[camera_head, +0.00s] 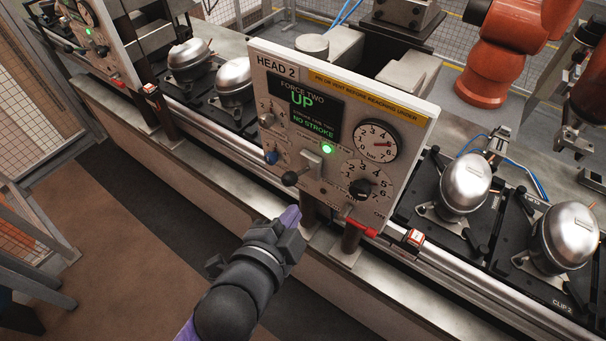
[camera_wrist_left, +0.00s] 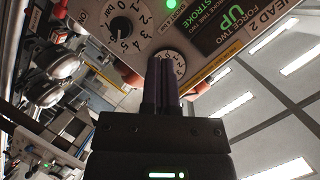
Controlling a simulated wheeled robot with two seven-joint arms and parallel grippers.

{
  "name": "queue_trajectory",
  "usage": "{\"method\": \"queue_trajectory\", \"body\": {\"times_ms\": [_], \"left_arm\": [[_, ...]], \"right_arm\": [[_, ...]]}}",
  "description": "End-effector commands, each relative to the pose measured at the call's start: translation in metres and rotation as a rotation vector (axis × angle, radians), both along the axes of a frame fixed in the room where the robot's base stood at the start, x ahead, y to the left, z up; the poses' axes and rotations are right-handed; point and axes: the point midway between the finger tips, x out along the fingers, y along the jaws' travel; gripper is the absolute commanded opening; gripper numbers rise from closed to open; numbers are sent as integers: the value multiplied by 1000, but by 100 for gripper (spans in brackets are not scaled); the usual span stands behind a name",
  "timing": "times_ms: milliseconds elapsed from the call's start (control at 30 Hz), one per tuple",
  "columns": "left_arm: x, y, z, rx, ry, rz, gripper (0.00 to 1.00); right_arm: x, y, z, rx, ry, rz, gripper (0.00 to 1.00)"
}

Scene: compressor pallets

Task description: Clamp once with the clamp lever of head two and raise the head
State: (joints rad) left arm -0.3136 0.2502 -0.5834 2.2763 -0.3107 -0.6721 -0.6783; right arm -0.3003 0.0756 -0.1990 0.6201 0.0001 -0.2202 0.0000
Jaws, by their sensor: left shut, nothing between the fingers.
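The head two panel (camera_head: 345,125) stands at the centre of the head view. Its screen (camera_head: 305,108) reads FORCE TWO, UP and NO STROKE in green, and a green lamp (camera_head: 326,148) is lit. The lever labels are too small to read. My right gripper is not in view.
A gauge (camera_head: 376,141) and a black dial knob (camera_head: 360,189) are on the panel's right. Silver compressors (camera_head: 465,184) sit on black pallets along the conveyor. Another panel (camera_head: 98,38) stands at upper left. An orange robot arm (camera_head: 505,50) is behind. The floor in front is clear.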

Motion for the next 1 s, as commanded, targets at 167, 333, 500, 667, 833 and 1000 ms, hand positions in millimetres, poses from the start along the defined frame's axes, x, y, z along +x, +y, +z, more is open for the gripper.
{"method": "queue_trajectory", "body": {"times_ms": [167,333,500,667,833,1000], "left_arm": [[4,-1,-2,-1,0,2,0],[28,-12,-10,-2,-1,2,0],[61,-27,-23,-2,0,1,0],[90,-40,-34,-2,2,2,0],[99,-17,-49,1,2,1,0],[102,-9,-55,-1,2,1,0]], "right_arm": [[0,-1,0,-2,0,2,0],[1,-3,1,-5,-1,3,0],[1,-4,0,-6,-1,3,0],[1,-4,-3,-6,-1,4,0],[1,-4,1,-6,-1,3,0],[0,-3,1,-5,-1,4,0]]}}
